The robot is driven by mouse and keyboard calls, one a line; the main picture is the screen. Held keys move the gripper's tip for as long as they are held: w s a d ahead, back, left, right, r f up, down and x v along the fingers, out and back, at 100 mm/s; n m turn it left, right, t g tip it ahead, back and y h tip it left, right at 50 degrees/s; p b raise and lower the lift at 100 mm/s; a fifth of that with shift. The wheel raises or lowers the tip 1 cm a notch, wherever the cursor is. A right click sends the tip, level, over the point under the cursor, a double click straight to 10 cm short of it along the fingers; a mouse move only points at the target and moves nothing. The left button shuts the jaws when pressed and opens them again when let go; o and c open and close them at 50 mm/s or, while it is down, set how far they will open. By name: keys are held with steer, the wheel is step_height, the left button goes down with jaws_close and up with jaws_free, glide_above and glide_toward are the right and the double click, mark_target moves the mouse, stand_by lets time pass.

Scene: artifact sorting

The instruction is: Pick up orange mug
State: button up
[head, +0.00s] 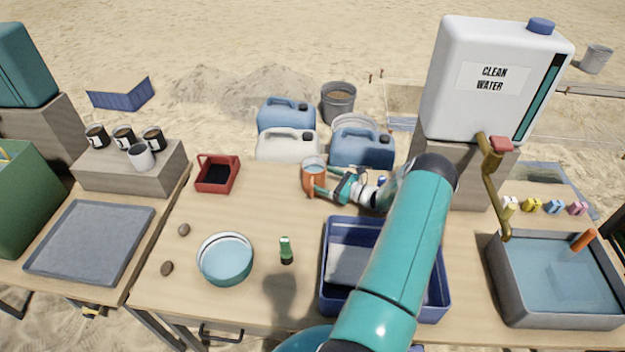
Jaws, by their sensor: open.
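The orange mug (308,185) stands upright near the back edge of the wooden table, in the middle of the head view. Its rim and inside look pale grey. My gripper (326,187) is at the mug's right side, its green fingers pointing left towards it. The fingers are open and overlap the mug's right side in the picture. I cannot tell whether they touch it or reach around it. My arm comes in from the lower right and hides part of the table and the blue bin.
A blue bin (331,296) stands below my arm. A teal bowl (226,260), a green bottle (286,250) and a red container (216,174) are on the left. A water-filled basin (507,292) and a clean water tank (470,95) are on the right. Jugs (287,146) stand behind the table.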

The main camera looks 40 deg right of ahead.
mark_target(315, 174)
steer(key=x, duration=0.4)
steer(key=shift+w+r, duration=0.1)
steer(key=shift+r, duration=0.05)
steer(key=c, duration=0.8)
steer(key=shift+o, duration=0.2)
steer(key=shift+r, duration=0.15)
